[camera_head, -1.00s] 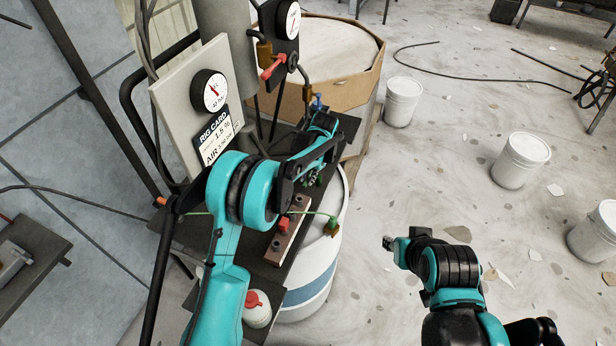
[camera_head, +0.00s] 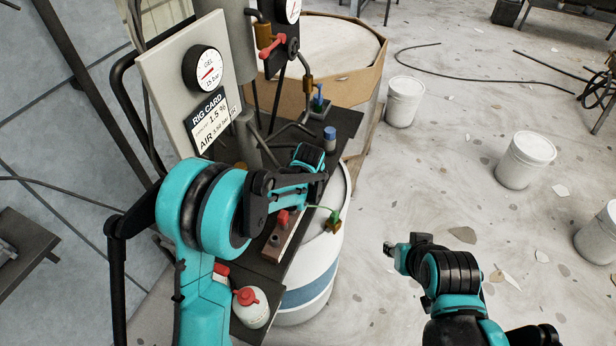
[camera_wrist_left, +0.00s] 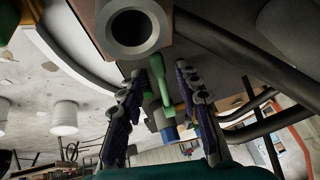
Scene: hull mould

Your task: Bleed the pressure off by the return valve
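The rig panel carries a pale round gauge (camera_head: 205,69) above a rig card. A red lever valve (camera_head: 271,47) sits by a second gauge (camera_head: 291,9) at the back. A blue-handled fitting (camera_head: 318,101) stands at the far end of the dark shelf. My left gripper (camera_wrist_left: 162,72) is open, with a green lever-like part (camera_wrist_left: 157,85) visible between or beyond its fingers; I see no clear contact. In the head view my arm hides the fingertips and that part. My right gripper (camera_head: 389,247) hangs over the floor, away from the rig; its fingers are too small to judge.
A block with a red knob (camera_head: 283,218) lies below my left arm. A holed round end (camera_wrist_left: 132,27) looms above the left fingers. White buckets (camera_head: 404,101) stand on the floor.

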